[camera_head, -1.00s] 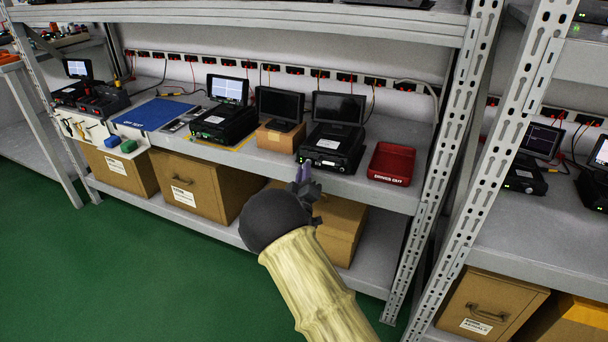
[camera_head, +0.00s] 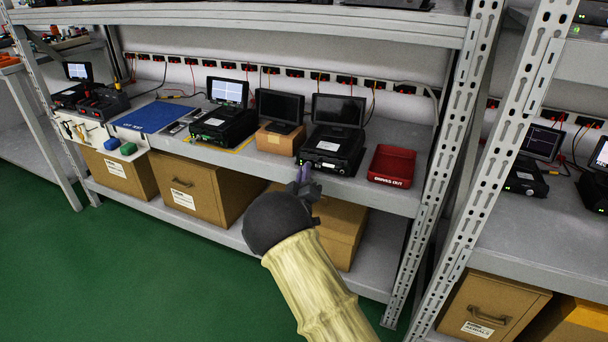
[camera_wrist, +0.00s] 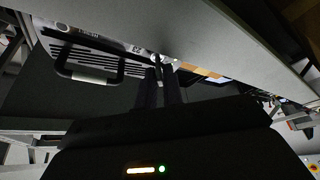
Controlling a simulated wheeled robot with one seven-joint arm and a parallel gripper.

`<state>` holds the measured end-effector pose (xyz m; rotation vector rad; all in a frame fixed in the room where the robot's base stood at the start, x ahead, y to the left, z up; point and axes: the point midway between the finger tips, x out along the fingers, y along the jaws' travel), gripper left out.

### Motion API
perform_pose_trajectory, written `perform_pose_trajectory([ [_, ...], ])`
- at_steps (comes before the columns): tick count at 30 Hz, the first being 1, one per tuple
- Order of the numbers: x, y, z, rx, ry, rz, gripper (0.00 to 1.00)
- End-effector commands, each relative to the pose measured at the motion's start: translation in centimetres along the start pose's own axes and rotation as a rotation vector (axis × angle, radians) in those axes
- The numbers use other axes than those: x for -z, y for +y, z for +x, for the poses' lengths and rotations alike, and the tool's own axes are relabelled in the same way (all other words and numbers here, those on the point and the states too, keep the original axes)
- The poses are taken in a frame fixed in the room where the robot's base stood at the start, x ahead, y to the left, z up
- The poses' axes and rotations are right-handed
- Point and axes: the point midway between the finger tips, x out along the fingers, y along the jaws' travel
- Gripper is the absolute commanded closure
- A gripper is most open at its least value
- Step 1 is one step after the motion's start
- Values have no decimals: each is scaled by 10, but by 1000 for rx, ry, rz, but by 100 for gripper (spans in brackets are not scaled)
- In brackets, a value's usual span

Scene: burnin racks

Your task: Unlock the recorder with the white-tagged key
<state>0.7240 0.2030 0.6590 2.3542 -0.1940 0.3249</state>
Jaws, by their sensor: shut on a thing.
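A black recorder (camera_head: 330,150) with a dark screen (camera_head: 338,109) stands at the shelf's front edge, left of a red tray. My gripper (camera_head: 304,184) is in front of its lower left front, shut on a small purplish-grey thing (camera_head: 307,171), taken to be the key. Its white tag cannot be made out. In the wrist view my gripper's fingers (camera_wrist: 160,88) point at the recorder's front panel (camera_wrist: 110,58), which has a handle (camera_wrist: 87,73) at the left. The held thing's tip is close to the panel; contact cannot be told.
The red tray (camera_head: 391,166) sits to the right. A cardboard box (camera_head: 280,137) with a screen on it and another recorder (camera_head: 222,126) stand to the left. A rack post (camera_head: 440,150) rises at the right. Cardboard boxes (camera_head: 205,189) fill the lower shelf. The green floor is clear.

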Motion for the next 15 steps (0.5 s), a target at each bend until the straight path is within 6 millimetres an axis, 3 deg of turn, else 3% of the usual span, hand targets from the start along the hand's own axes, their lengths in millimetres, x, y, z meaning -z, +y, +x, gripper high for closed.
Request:
perform_pose_trajectory([
  [15,-2,-5,-2,-146,-1,358,100],
])
